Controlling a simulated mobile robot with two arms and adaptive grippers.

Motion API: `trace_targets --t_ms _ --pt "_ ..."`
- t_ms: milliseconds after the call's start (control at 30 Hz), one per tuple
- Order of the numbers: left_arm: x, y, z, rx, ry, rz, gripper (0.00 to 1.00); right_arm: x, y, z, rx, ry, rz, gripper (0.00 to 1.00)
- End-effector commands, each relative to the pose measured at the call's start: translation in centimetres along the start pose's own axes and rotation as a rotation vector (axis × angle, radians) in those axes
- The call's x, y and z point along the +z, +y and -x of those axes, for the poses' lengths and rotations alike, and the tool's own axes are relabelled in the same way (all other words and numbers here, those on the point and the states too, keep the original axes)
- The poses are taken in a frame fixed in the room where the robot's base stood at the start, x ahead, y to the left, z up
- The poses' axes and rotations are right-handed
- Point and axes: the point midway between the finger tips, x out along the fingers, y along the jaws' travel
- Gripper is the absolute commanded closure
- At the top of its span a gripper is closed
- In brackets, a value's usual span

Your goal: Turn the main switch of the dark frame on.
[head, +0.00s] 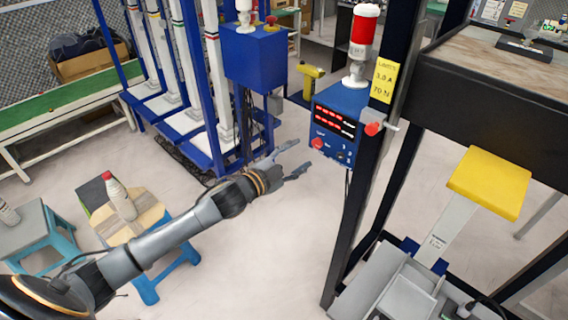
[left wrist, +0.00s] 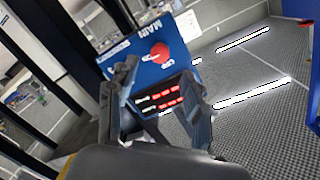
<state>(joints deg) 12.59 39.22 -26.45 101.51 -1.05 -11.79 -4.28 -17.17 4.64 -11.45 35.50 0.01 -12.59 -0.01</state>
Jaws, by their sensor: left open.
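The dark frame (head: 352,225) stands right of centre in the head view. A blue control box (head: 346,104) with two rows of red digits is mounted on it. Its red main switch knob (head: 317,143) sits low on the box's front face. In the left wrist view the red knob (left wrist: 160,52) shows beside the word MAIN, with a white mark next to it. My left gripper (head: 301,156) is open and empty, a little left of the box, its fingers pointing at it. In the left wrist view its fingers (left wrist: 162,72) partly cover the box. My right gripper is out of view.
A grey block with a red knob (head: 374,128) sticks out from the frame post. A red and white beacon (head: 362,45) stands on the box. A blue rack (head: 225,90) is behind, left.

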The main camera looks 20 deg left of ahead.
Motion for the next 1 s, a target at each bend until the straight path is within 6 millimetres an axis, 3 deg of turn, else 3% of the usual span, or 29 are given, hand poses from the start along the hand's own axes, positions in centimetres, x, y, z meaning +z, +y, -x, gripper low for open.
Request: trace_targets --t_ms 133,367,1000 --pt "0.0 0.1 3.0 0.002 -0.001 -0.001 0.50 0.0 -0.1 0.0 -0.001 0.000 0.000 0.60" --pt "0.1 0.1 5.3 0.001 -0.001 0.001 0.50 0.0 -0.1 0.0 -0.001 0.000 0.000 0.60" --pt "0.6 0.2 5.7 0.001 -0.012 0.008 0.50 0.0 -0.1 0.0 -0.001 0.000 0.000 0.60"
